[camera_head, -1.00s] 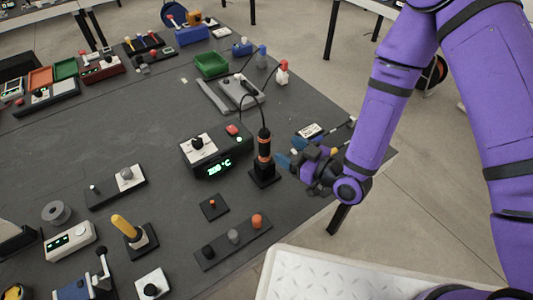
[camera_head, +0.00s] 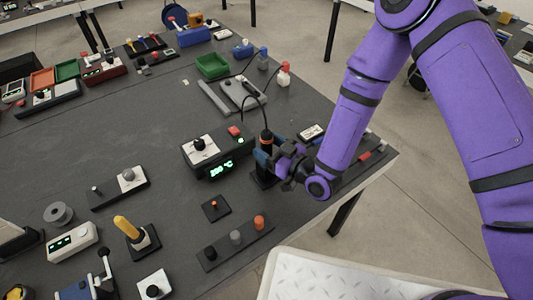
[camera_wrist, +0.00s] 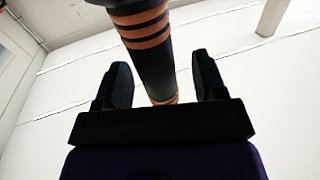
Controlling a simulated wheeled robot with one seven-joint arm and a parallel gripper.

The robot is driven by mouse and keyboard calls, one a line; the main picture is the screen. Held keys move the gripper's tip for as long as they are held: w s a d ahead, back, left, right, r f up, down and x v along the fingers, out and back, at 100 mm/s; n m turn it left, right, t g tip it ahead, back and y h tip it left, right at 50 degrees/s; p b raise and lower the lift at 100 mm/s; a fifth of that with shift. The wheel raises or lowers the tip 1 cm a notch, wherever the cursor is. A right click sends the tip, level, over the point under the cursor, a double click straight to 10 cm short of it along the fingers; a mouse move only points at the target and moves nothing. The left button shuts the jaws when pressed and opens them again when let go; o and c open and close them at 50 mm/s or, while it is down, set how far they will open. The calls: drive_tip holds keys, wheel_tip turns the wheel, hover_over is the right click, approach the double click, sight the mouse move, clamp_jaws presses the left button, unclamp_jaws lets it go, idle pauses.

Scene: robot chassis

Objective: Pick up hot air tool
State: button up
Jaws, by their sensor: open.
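The hot air tool (camera_head: 266,138) is a black handle with orange bands. It stands upright in a black holder (camera_head: 263,180) beside its station (camera_head: 217,153), which has a lit green display, and a black cord rises from its top. In the wrist view the tool's banded shaft (camera_wrist: 150,50) lies between my two fingers. My gripper (camera_head: 268,156) is at the tool, coming from the right, and hides part of its middle. In the wrist view my gripper (camera_wrist: 163,82) is open, with a gap on each side of the shaft.
A small black block with a red button (camera_head: 215,207) and a bar with several knobs (camera_head: 236,242) lie in front of the holder. Other tools lie right of my gripper near the table's edge. A green tray (camera_head: 212,66) is farther back.

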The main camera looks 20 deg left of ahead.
drive_tip(key=shift+x, duration=1.45)
drive_tip(key=shift+w, duration=0.1)
drive_tip(key=c, duration=1)
drive_tip(key=shift+o, duration=0.2)
drive_tip(key=shift+r, duration=0.1)
wheel_tip(320, 180, up, 10)
